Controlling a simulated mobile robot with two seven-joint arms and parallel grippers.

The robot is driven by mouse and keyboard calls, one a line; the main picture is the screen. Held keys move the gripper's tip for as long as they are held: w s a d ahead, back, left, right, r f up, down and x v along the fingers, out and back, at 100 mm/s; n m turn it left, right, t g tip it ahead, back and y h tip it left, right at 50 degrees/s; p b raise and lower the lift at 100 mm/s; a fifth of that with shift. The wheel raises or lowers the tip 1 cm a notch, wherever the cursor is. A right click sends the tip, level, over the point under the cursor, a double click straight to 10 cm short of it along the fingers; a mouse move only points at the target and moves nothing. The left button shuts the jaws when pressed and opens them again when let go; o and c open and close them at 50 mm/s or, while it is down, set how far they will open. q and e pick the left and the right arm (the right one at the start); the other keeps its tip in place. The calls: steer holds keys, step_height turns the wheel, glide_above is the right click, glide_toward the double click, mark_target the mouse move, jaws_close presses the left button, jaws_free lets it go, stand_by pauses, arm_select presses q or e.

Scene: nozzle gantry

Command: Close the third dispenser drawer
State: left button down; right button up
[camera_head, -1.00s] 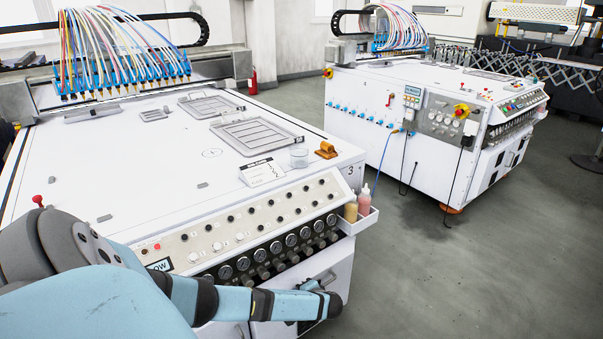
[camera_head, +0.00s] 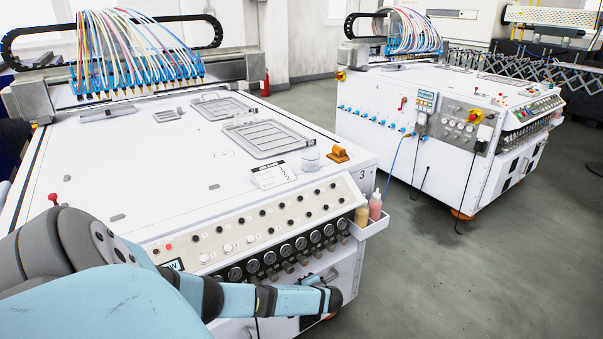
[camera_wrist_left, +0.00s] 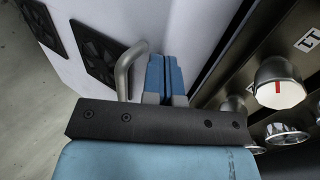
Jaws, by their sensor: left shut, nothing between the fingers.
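The near white machine (camera_head: 110,180), marked 3 on its corner, has a white front panel (camera_head: 351,262) below its row of gauges. I cannot tell how far any drawer stands out, as my left arm covers much of this front. My left gripper (camera_head: 325,284) is low at the front's right end, partly hidden by its own wrist. In the left wrist view its blue fingers (camera_wrist_left: 165,68) are shut and empty. A bent silver handle (camera_wrist_left: 126,72) on the white panel (camera_wrist_left: 105,25) is just left of them; contact is unclear. My right gripper is not in view.
Gauges (camera_head: 269,258) and knobs line the front close to my left arm. A small side tray (camera_head: 372,226) holds two bottles at the machine's right corner. A second white machine (camera_head: 400,100) stands behind right. Grey floor (camera_head: 430,280) is clear between and in front.

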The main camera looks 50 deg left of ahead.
arm_select(q)
steer(key=p+v, duration=0.3)
steer(key=v, duration=1)
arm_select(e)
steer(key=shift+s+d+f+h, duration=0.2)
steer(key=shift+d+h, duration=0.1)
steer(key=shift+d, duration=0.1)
arm_select(q)
steer(key=shift+d+f, duration=0.1)
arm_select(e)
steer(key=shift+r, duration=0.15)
